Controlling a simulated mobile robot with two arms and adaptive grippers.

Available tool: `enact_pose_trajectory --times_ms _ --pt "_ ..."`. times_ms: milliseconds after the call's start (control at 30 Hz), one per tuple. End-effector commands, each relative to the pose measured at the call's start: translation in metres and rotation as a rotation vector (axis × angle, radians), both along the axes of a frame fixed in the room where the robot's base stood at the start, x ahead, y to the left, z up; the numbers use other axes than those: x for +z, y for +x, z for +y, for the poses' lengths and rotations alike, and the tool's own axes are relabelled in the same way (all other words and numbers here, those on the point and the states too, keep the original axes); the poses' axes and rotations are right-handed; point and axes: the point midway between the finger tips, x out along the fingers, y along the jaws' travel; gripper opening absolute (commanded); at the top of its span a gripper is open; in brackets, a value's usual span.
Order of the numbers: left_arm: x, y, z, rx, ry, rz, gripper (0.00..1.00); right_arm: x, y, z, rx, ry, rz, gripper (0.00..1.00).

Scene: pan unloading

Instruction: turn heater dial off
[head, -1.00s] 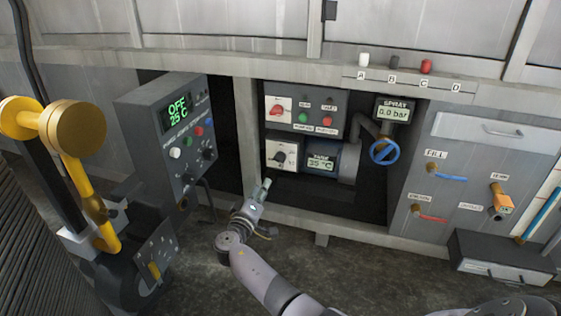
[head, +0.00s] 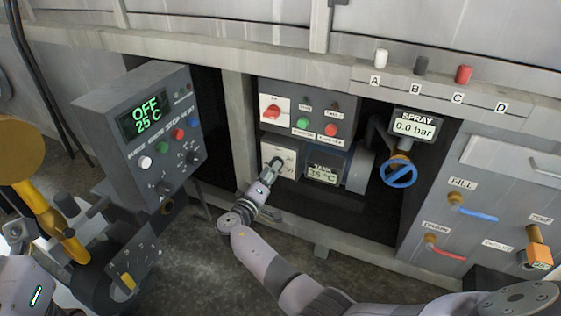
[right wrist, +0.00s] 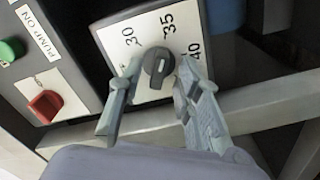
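The heater dial is a dark round knob (right wrist: 158,65) on a white plate marked 30, 35 and 40, seen in the right wrist view. I cannot tell exactly which mark it points to. In the head view its white plate (head: 268,153) is partly covered by my right gripper (head: 275,166). In the right wrist view my right gripper (right wrist: 160,78) is open, with one finger on each side of the knob; contact is not clear. The tank display (head: 322,174) beside it reads 35 °C. My left gripper's fingers do not show.
A red rotary switch (head: 272,112), a green button (head: 302,123) and a red button (head: 331,129) sit above the dial. A blue valve wheel (head: 399,173) is to the right. A grey control box (head: 150,152) reading OFF stands left.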

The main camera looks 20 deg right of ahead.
Motion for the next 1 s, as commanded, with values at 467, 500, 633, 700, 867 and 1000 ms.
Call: enact_pose_trajectory --times_ms 467,500,633,700,867,1000 --pt "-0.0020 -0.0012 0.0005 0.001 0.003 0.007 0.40 -0.0003 -0.0011 0.0033 0.000 -0.001 0.001 0.28" --pt "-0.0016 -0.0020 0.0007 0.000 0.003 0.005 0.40 -0.0001 -0.0010 0.0032 0.000 -0.001 0.001 0.26" --pt "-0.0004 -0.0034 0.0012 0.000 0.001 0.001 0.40 -0.0001 -0.0009 0.0032 0.000 -0.001 0.001 0.17" --pt "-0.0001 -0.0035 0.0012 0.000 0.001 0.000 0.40 0.0000 -0.0010 0.0031 0.000 -0.001 0.001 0.12" --pt "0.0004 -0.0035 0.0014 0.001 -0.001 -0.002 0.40 0.0000 -0.0009 0.0031 0.000 0.000 0.000 0.02" --pt "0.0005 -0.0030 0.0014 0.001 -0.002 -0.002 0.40 -0.0001 -0.0008 0.0030 0.000 -0.001 0.001 0.00"
